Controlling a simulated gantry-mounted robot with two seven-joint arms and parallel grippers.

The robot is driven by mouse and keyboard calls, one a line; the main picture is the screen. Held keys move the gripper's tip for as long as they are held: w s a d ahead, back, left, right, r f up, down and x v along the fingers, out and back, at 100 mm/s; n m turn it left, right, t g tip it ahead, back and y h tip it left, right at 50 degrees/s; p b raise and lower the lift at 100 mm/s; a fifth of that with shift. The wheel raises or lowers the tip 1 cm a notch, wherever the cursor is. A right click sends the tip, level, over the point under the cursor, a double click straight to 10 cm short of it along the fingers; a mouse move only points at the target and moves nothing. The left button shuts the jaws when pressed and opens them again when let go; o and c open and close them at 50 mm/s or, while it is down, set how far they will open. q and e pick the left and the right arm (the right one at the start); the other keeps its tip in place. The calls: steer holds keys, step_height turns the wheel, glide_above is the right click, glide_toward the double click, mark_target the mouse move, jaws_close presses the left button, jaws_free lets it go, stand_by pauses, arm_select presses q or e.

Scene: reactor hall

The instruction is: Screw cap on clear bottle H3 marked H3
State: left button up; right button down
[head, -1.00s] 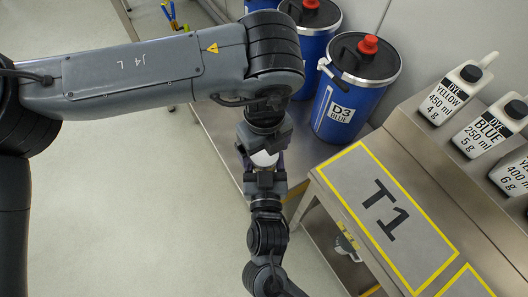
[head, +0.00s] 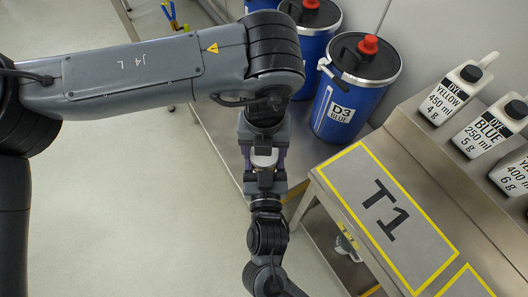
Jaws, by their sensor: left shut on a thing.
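My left gripper (head: 263,150) points down in the middle of the view, above the floor beside the bench. It is shut on the cap, which its fingers and body hide. A small pale, shiny part of the clear bottle (head: 264,160) shows just below the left fingers. My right gripper (head: 265,182) comes up from below and sits at the bottle, close under the left one. Its fingers are mostly hidden, so I cannot tell how they stand. The H3 mark is not visible, and I cannot see how the cap sits on the neck.
The grey T1 table (head: 350,185) with a yellow border is close on the right. White dye bottles (head: 490,128) stand on a raised shelf. The floor at left is clear.

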arm_select(q)
steer(key=m, duration=0.6)
steer(key=shift+m, duration=0.3)
steer(key=o, duration=1.1)
steer(key=shift+o, duration=0.3)
steer(key=shift+s+d, duration=0.1)
steer(key=shift+r, duration=2.25)
steer(key=shift+c, duration=0.3)
